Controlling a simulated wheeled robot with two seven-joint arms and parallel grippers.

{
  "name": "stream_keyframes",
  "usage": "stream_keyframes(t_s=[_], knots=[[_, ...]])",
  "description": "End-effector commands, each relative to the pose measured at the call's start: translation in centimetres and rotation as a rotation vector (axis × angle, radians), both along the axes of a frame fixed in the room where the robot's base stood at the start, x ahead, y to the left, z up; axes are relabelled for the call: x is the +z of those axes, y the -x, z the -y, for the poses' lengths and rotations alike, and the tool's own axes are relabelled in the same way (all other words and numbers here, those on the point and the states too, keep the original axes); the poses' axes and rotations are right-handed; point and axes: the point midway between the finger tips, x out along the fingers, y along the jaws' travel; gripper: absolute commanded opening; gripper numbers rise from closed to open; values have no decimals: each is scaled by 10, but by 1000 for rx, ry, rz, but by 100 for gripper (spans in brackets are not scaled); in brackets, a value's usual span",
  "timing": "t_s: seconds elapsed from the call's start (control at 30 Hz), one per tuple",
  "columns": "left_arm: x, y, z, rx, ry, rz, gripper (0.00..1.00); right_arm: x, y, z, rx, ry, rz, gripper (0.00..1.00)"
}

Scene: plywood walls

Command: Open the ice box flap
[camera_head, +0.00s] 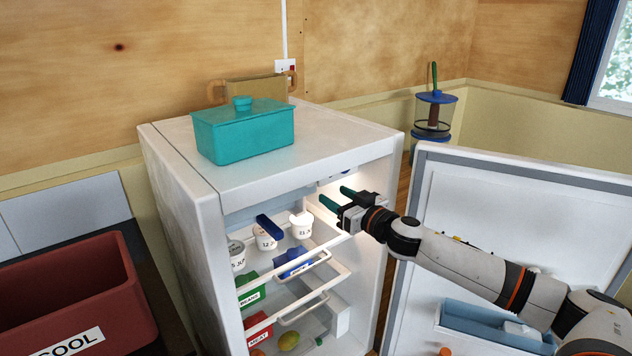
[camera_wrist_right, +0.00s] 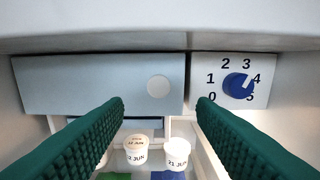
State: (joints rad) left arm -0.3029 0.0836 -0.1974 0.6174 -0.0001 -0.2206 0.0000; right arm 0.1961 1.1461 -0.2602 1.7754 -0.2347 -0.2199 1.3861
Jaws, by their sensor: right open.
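The ice box flap (camera_wrist_right: 85,84) is a pale blue-grey panel across the top of the fridge interior in the right wrist view. It looks shut and flat, with a round white spot (camera_wrist_right: 158,88) near its right end. My right gripper (camera_head: 338,198) is open and empty at the fridge's upper opening. In the wrist view its two green ribbed fingers (camera_wrist_right: 160,108) point at the flap, one on each side of the white spot. I cannot tell the exact gap to the flap. My left gripper is not in view.
A blue dial (camera_wrist_right: 237,85) sits right of the flap. White tubs (camera_head: 301,224) and boxes stand on shelves below. The fridge door (camera_head: 500,205) is open to the right. A teal lidded box (camera_head: 245,135) stands on top. A red crate (camera_head: 75,290) is at left.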

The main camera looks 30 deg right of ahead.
Motion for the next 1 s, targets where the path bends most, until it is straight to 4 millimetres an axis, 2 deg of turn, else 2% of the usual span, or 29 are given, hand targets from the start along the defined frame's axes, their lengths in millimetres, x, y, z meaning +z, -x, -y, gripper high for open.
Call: stream_keyframes(t_s=[0.2, 0.5, 0.7, 0.97, 1.0], knots=[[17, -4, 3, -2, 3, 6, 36, 5, -32, -2, -1, -1, 3, 52], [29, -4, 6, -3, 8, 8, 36, 2, -72, -6, -1, -1, 2, 52], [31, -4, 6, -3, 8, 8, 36, 0, -83, -7, 1, 0, -1, 52], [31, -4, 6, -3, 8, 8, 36, -1, -83, -7, 1, 2, -2, 52], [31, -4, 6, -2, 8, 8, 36, -1, -83, -7, 1, 2, -1, 47]])
